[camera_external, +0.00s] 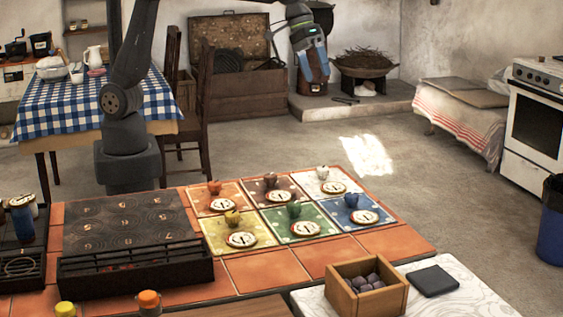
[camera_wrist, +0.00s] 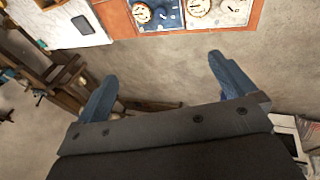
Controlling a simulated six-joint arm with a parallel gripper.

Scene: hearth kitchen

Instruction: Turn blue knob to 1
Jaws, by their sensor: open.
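The blue tile (camera_external: 338,208) is at the front right of a block of coloured tiles. It carries a blue knob (camera_external: 351,200) and a round white dial (camera_external: 365,217); the pointer's reading is too small to tell. The blue tile (camera_wrist: 170,20) also shows at the top edge of the wrist view, with a dial (camera_wrist: 141,12) on it. My gripper (camera_external: 313,66) is raised high behind the tiles, well away from the knob. In the wrist view my gripper (camera_wrist: 162,68) has its two blue fingers wide apart with nothing between them.
Orange, brown, white, yellow and green tiles with similar knobs and dials adjoin the blue one. A wooden box (camera_external: 345,303) of dark lumps and a black pad (camera_external: 432,281) lie in front. A dark rack (camera_external: 135,284) stands at left. The air above the tiles is clear.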

